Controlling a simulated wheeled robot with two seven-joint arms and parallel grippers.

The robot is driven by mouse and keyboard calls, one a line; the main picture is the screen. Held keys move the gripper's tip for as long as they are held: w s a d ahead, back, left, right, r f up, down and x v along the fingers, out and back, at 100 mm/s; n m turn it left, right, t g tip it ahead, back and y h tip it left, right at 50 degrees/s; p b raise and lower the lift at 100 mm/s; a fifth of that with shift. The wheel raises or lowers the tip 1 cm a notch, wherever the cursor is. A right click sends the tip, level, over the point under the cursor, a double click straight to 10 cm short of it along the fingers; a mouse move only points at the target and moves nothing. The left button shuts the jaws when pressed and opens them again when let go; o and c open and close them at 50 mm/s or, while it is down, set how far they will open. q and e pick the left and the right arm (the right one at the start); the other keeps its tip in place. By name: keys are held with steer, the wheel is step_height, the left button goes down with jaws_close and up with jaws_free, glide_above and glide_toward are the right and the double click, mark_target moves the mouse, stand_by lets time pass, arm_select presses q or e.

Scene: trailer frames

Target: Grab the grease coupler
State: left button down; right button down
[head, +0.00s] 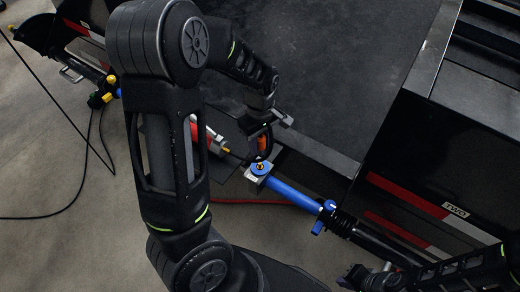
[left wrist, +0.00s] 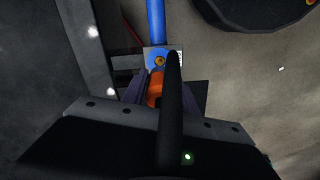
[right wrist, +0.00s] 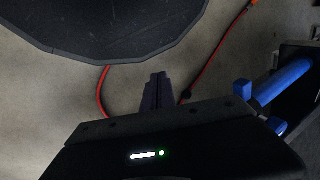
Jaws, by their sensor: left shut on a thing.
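An orange piece with a black hose, which I take for the grease coupler (left wrist: 154,88), sits between the fingers of my left gripper (left wrist: 160,92) in the left wrist view. The gripper is shut on it. In the head view a bit of its orange (head: 262,142) shows under my left gripper (head: 259,128), just above a blue-topped metal block with a brass fitting (head: 261,169). The same brass fitting (left wrist: 160,61) is just beyond the orange piece; I cannot tell whether they touch. My right gripper (right wrist: 157,92) looks shut and empty over the floor; its tips (head: 357,274) show at lower right.
A blue tube (head: 294,197) runs from the block to the lower right. A red hose (head: 245,201) lies on the floor. The dark trailer deck (head: 330,70) and its red-and-white striped side (head: 440,212) are close by. A grey-red cylinder (head: 205,133) stands beside my left arm.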

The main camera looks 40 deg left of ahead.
arm_select(q)
steer(key=shift+r, duration=0.6)
